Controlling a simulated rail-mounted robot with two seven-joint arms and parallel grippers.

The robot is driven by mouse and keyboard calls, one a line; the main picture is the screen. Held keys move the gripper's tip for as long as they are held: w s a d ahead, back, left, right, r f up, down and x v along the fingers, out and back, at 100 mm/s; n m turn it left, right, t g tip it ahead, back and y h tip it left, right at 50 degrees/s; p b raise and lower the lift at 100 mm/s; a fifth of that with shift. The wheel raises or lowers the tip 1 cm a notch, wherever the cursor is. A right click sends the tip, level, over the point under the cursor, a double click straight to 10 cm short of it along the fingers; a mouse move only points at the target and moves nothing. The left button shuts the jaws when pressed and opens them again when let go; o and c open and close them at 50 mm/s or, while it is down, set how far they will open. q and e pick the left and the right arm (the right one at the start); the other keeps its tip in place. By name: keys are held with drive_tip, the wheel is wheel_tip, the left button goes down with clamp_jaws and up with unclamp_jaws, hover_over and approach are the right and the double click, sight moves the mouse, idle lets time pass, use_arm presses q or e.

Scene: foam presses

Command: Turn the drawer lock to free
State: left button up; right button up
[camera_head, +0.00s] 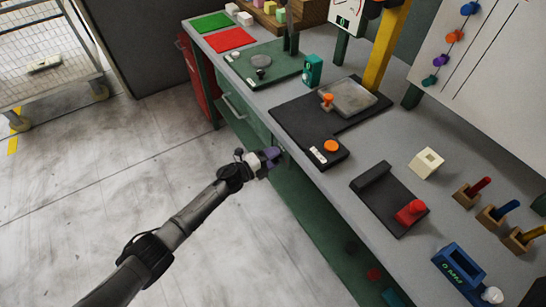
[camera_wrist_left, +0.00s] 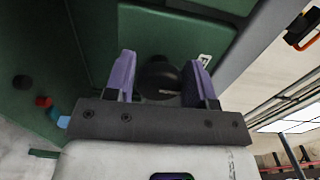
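The drawer lock shows in the left wrist view as a round black knob (camera_wrist_left: 160,74) on the green front (camera_wrist_left: 88,28) under the bench. A pale mark lies on its lower part. My left gripper (camera_head: 272,156) is at the bench's front side in the head view. In the left wrist view its two purple fingers (camera_wrist_left: 162,78) are apart, one on each side of the knob. A narrow gap shows at the left finger; I cannot tell whether the right finger touches. The knob is hidden in the head view. My right gripper is in neither view.
The grey bench top (camera_head: 338,205) overhangs the green front. A drawer handle (camera_head: 232,106) sits left of my gripper. A black fixture with an orange button (camera_head: 331,146) and a black plate with a red knob (camera_head: 411,212) stand above. The floor (camera_head: 130,190) is clear.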

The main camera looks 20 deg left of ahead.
use_arm(q)
drive_tip(key=o, duration=0.3)
drive_tip(key=p+v, duration=0.3)
drive_tip(key=v, duration=1)
drive_tip(key=shift+s+a, duration=0.2)
drive_tip(key=shift+s, duration=0.15)
